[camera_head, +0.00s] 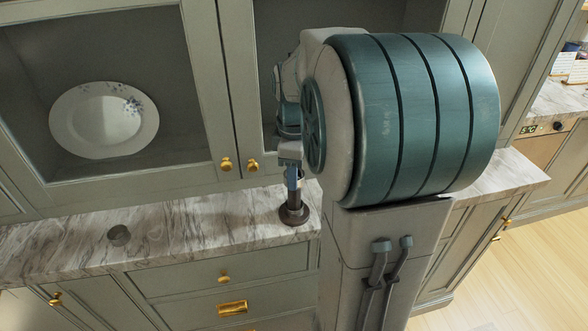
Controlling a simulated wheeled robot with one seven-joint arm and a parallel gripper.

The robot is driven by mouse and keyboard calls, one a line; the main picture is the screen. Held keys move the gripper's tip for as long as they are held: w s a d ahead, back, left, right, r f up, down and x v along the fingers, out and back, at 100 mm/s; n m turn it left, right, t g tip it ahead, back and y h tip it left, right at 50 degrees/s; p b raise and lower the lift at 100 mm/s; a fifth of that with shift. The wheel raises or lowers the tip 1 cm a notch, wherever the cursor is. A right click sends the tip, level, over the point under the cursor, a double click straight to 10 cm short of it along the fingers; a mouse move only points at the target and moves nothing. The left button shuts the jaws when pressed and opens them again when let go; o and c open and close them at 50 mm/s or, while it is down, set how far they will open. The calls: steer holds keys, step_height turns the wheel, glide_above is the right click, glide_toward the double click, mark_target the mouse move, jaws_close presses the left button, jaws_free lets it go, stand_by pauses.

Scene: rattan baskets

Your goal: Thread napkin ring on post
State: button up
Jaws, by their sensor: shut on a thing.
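A dark brown post (294,212) with a round, wider base stands upright on the marble counter, near its front edge. My gripper (293,183) points down directly over the post, its fingers at the post's top. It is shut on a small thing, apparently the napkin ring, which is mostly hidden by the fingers. I cannot tell whether the ring is around the post or just above it.
A white plate (103,120) with blue flowers stands in the cabinet behind. Cabinet doors with brass knobs (226,164) are close behind my gripper. The counter between is clear.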

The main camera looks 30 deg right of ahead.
steer(key=shift+f+b, duration=0.55)
steer(key=shift+f, duration=0.3)
steer(key=o, duration=1.1)
steer(key=shift+c, duration=0.2)
step_height(320, 180, up, 8)
steer(key=p, duration=0.6)
steer(key=s+a+f+m+t, duration=0.1)
steer(key=s+a+m+t, duration=0.2)
steer(key=s+a+m, duration=0.7)
steer(key=s+a, duration=0.2)
steer(key=shift+s+a, duration=0.15)
steer(key=shift+s, duration=0.2)
